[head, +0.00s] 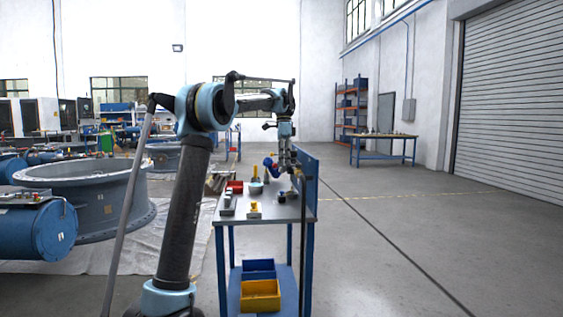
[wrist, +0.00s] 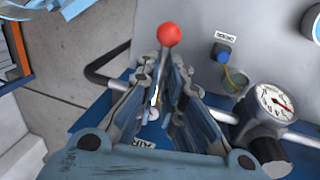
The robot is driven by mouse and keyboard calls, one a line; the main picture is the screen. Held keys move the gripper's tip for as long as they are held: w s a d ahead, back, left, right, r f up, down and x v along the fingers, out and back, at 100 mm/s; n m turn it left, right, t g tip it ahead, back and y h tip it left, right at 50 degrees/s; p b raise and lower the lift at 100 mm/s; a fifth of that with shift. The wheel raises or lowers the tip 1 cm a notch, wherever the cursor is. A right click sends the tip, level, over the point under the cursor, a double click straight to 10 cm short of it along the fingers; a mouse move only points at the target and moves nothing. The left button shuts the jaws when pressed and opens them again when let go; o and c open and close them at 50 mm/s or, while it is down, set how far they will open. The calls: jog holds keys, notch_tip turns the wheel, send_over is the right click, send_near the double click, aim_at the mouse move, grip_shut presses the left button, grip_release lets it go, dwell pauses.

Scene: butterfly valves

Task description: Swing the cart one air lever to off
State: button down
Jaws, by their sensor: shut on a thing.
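In the wrist view a metal lever with a red ball knob (wrist: 168,34) stands up between the fingers of my gripper (wrist: 165,75). The fingers are shut on the lever's shaft below the knob, and the knob sticks out past the fingertips. A label reading AIR (wrist: 147,143), partly hidden by the gripper, lies at its base. In the head view my gripper (head: 289,168) hangs over the far right part of the cart (head: 272,212). The lever is too small and hidden there to make out.
A round pressure gauge (wrist: 274,102) on a dark fitting sits right of the fingers. A small labelled blue part (wrist: 222,52) is beyond it. Floor at right is clear.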

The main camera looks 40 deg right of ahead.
jog(key=shift+w+a+f, duration=0.1)
jog(key=c, duration=1.7)
grip_release()
jog(key=shift+w, duration=0.1)
notch_tip(320, 180, up, 12)
jog(key=w+d, duration=0.1)
jog(key=shift+w+d, duration=0.25)
jog(key=shift+w, duration=0.15)
jog(key=shift+f, duration=0.1)
jog(key=shift+w+a, duration=0.1)
